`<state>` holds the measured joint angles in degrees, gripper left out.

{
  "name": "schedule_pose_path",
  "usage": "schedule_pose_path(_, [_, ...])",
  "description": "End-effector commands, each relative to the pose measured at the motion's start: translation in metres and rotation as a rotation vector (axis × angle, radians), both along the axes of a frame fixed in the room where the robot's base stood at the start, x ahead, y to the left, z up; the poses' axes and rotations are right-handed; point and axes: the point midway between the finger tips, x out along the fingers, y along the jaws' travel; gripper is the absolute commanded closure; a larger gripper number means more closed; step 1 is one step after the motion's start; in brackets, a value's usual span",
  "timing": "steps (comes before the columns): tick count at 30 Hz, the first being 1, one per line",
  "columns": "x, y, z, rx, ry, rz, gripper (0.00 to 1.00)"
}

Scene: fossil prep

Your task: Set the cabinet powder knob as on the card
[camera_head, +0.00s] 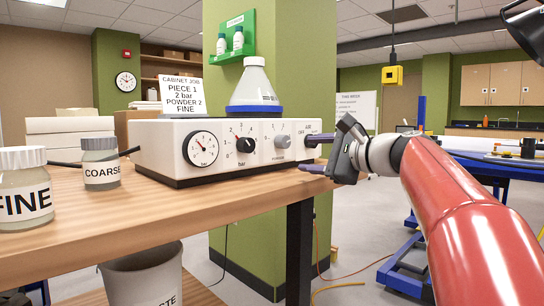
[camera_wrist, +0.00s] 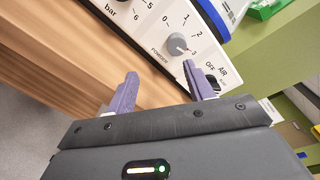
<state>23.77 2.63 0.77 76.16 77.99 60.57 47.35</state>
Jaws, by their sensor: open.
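The white control box (camera_head: 160,145) on the wooden bench carries a grey powder knob (camera_head: 283,141). The card (camera_head: 181,84) on the box reads "Cabinet job, piece 1, 2 bar, powder 2, fine". My gripper (camera_head: 316,154) is open at the right end of the box, its purple fingers apart and empty. In the wrist view the gripper (camera_wrist: 160,72) is just below the knob, not around it. One finger partly covers the air switch area.
A black bar knob (camera_head: 245,146) and a pressure gauge (camera_head: 200,149) sit left of the powder knob. A flask (camera_head: 255,85) stands on the box. FINE (camera_head: 24,188) and COARSE (camera_head: 101,163) jars stand at the left. A green pillar rises behind.

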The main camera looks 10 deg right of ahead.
Motion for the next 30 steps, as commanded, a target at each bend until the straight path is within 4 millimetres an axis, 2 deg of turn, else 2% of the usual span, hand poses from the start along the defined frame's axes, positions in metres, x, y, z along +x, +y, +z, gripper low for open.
schedule_pose_path(1, [0.005,-0.007,0.004,0.043,-0.011,-0.002,0.47])
schedule_pose_path(5, [0.014,-0.011,0.016,0.105,-0.023,0.002,0.47])
schedule_pose_path(18, [0.065,0.027,0.018,0.108,-0.024,0.003,0.47])
schedule_pose_path(23, [0.072,0.032,0.018,0.107,-0.025,0.002,0.47])
schedule_pose_path(30, [0.073,0.033,0.017,0.106,-0.025,0.001,0.47])
